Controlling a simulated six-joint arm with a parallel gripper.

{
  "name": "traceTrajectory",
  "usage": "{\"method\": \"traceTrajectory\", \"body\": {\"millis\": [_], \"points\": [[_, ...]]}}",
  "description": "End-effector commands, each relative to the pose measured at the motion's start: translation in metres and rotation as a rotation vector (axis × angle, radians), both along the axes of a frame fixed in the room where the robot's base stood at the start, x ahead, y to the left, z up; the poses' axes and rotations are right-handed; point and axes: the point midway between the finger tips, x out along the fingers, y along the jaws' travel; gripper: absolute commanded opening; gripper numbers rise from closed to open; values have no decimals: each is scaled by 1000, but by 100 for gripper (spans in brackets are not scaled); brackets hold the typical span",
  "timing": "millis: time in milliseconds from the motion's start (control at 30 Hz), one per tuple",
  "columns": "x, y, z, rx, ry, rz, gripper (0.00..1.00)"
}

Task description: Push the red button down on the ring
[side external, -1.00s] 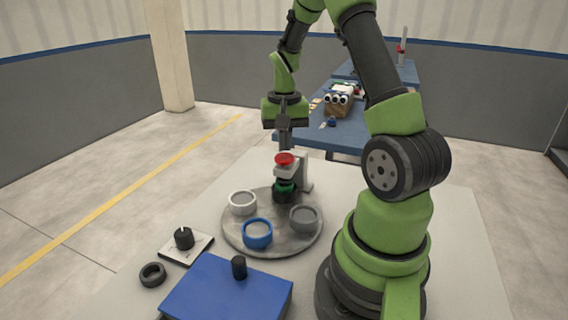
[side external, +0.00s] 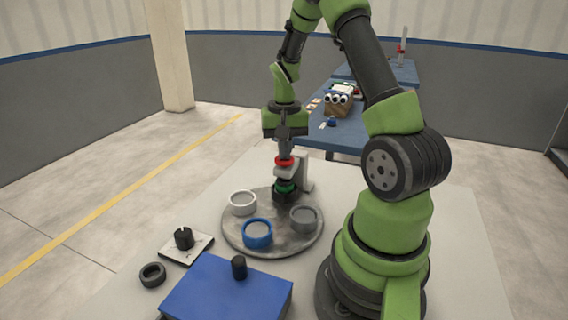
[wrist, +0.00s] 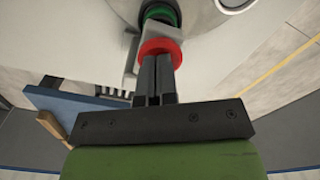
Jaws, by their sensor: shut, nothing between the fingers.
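The red button (side external: 284,163) sits on a pale bracket (side external: 306,174) at the back of the round grey turntable. Below it are a green ring (side external: 285,187) and a black ring (side external: 285,197), stacked. My gripper (side external: 284,151) is shut and empty, pointing down, with its fingertips at the top of the red button. In the wrist view the shut fingers (wrist: 155,62) reach over the red button (wrist: 160,46) and hide part of it; the green ring (wrist: 161,14) shows beyond. I cannot tell whether the button is fully pressed.
The turntable (side external: 270,228) also carries a white ring (side external: 243,203), a blue ring (side external: 257,233) and a grey ring (side external: 304,219). In front are a blue box (side external: 225,290), a black part on a white plate (side external: 184,240) and a loose black ring (side external: 152,274).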

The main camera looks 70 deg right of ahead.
Motion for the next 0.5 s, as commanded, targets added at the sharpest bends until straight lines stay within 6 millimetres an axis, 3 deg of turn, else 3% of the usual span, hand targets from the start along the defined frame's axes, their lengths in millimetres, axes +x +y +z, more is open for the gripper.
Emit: {"method": "traceTrajectory", "body": {"millis": [500], "points": [[0,0,-11,2,1,0,0]]}}
